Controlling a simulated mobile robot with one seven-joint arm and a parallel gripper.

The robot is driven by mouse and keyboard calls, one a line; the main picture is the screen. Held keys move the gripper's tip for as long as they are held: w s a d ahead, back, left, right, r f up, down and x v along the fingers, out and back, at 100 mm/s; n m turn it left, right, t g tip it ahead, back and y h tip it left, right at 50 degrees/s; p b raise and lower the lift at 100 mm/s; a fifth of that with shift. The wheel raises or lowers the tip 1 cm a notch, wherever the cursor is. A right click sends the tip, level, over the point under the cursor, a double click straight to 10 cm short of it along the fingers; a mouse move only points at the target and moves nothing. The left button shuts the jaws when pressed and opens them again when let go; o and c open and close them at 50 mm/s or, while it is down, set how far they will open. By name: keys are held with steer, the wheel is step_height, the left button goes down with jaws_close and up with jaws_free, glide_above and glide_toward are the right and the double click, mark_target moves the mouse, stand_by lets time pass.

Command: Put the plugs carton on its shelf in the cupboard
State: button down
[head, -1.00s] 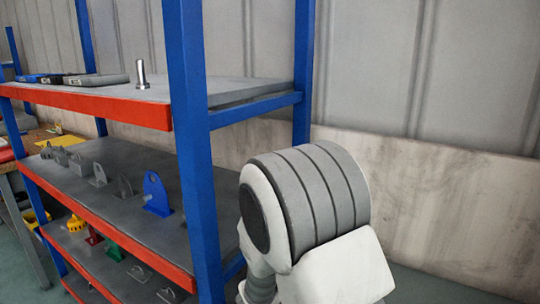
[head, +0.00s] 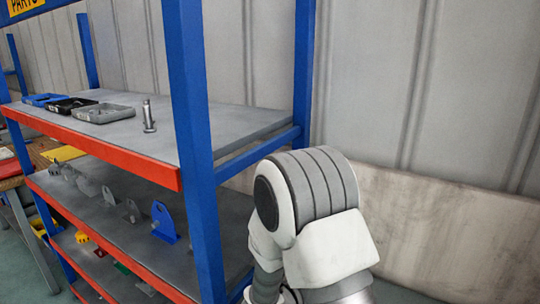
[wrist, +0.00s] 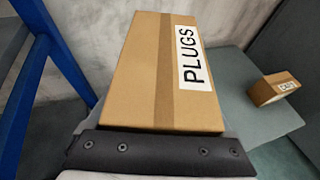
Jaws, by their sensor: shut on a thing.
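The plugs carton (wrist: 150,75) is a brown cardboard box with a white label reading PLUGS. It fills the middle of the wrist view. My gripper (wrist: 160,150) shows as a dark bar with screws across the carton's near end, and it is shut on the carton. The far finger is hidden. In the head view only my white and grey arm (head: 305,205) shows, at the right of the rack; the gripper and carton are out of that view. No cupboard can be made out for certain.
A blue and orange rack (head: 195,150) stands close left of my arm, with trays (head: 103,113) and a metal pin (head: 149,117) on its upper shelf. A blue bracket (head: 164,222) sits lower. A smaller carton (wrist: 275,88) lies on a grey surface in the wrist view.

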steer(key=r+n, duration=0.1)
steer(key=w+r+n+t+y, duration=0.1)
steer(key=r, duration=0.1)
steer(key=w+r+t+y, duration=0.1)
steer(key=r, duration=0.1)
steer(key=shift+w+d+n, duration=0.15)
steer(key=shift+d+n, duration=0.1)
steer(key=shift+n, duration=0.15)
step_height(320, 180, up, 4)
steer(key=n+t+y, duration=0.1)
steer(key=n+y, duration=0.1)
steer(key=y, duration=0.1)
steer(key=shift+n+t, duration=0.3)
steer(key=shift+t, duration=0.1)
steer(key=shift+s+a+r+n+y, duration=0.25)
steer(key=shift+s+r+n+y, duration=0.05)
steer(key=shift+r+n+y, duration=0.35)
